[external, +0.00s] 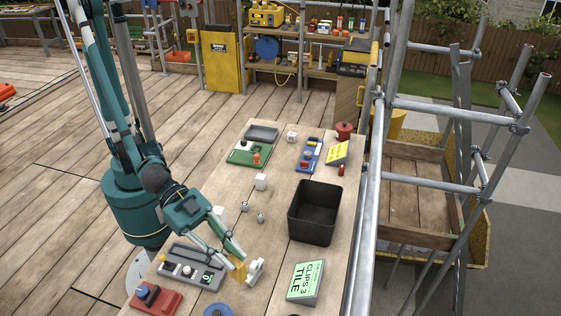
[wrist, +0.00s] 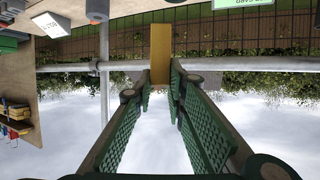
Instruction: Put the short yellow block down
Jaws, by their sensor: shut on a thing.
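The short yellow block (external: 238,271) is between the fingertips of my gripper (external: 232,257), low over the near part of the wooden table. In the wrist view the block (wrist: 160,52) stands out beyond the two green-padded fingers of my gripper (wrist: 161,82), which are shut on it. A white fitting (external: 255,270) is close to the block's right side. I cannot tell whether the block touches the table or the white fitting.
A grey tray of small parts (external: 188,267) lies left of my gripper, with a red tray (external: 153,299) nearer. A black bin (external: 315,213) and a green-and-white "CLIPS 3 TILE" box (external: 306,283) are to the right. Small white and grey pieces (external: 261,182) stand further back. Scaffold rails run along the right.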

